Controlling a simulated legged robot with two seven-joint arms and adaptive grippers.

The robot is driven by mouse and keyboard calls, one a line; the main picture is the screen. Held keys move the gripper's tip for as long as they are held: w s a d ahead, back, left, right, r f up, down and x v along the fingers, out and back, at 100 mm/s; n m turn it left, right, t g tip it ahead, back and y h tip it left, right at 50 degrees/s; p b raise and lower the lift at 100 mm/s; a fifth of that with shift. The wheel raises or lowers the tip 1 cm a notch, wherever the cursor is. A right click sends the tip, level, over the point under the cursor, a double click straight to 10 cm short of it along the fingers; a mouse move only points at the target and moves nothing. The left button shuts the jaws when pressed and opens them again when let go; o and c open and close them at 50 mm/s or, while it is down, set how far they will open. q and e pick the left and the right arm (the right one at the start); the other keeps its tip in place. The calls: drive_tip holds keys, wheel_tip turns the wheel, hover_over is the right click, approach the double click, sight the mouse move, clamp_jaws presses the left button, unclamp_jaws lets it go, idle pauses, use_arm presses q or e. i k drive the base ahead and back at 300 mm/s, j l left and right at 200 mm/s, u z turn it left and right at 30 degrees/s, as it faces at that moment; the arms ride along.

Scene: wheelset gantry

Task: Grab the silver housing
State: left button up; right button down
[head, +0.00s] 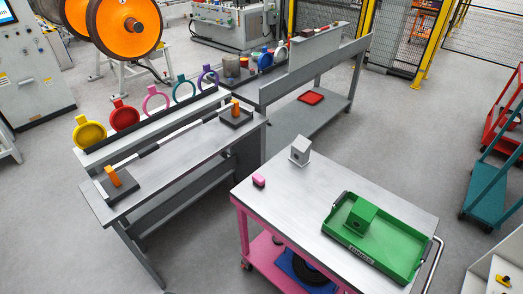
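The silver housing (300,151) is a small grey block with a round hole in its face and a flat base. It stands upright near the far left corner of the pink cart's grey top (290,190). Nothing touches it. Neither of my grippers shows in the head view.
A green tray (336,204) with a green housing (360,215) sits on the cart's right side. A small pink block (259,180) lies at its left edge. A grey workbench (180,160) with coloured rings stands left. Open floor (410,140) lies behind the cart.

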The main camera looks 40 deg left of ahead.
sight(300, 151)
drive_tip(key=j+u, duration=0.15)
drive_tip(key=u, duration=0.7)
drive_tip(key=i+j+z, duration=0.2)
drive_tip(key=j, duration=0.15)
drive_tip(key=i+j+z, duration=0.15)
drive_tip(key=j, duration=0.2)
drive_tip(key=i+j+z, duration=0.2)
drive_tip(key=j, duration=0.2)
drive_tip(key=k, duration=0.1)
